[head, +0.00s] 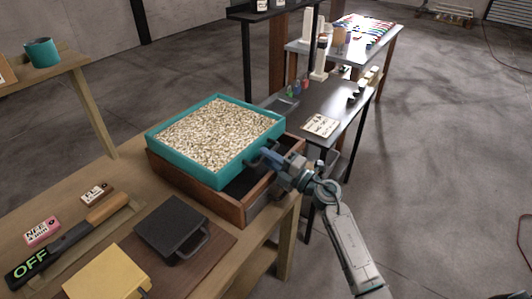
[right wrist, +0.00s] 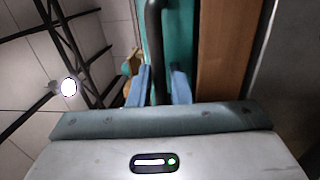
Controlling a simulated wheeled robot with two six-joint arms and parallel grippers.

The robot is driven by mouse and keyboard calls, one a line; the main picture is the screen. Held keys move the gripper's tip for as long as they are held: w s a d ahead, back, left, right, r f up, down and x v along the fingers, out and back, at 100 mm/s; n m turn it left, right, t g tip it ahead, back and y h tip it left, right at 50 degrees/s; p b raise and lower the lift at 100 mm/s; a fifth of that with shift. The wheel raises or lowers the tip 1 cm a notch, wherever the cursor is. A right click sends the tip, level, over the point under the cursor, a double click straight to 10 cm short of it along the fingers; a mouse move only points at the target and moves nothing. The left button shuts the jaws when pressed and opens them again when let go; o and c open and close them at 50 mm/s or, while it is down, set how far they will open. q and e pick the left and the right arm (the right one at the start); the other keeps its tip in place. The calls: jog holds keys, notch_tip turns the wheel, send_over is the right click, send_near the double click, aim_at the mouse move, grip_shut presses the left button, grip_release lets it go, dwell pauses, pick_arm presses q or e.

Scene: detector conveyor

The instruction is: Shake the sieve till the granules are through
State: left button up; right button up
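The sieve (head: 179,172) is a teal square frame with a dark handle on its right side. It is full of pale granules (head: 215,132) and sits over a brown wooden box (head: 222,209), slightly offset, with part of the box's dark inside showing. My right gripper (head: 268,158) is at the sieve's handle. In the right wrist view the dark handle (right wrist: 156,45) runs between the two blue fingers (right wrist: 160,88), which look closed on it. The sieve's teal wall (right wrist: 180,35) and the brown box (right wrist: 219,50) show beside it. My left gripper is not in view.
A dark table (head: 340,100) stands behind right. The floor at right is open.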

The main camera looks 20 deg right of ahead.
jog(key=shift+w+a+r, duration=0.1)
jog(key=shift+w+a, duration=0.15)
jog(key=shift+w, duration=0.05)
grip_shut()
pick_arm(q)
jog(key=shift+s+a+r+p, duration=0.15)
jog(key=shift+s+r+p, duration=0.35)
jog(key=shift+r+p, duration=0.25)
pick_arm(e)
jog(key=v, duration=0.4)
jog(key=r+v, duration=0.1)
jog(key=shift+s+d, duration=0.3)
jog(key=shift+s, duration=0.1)
grip_release()
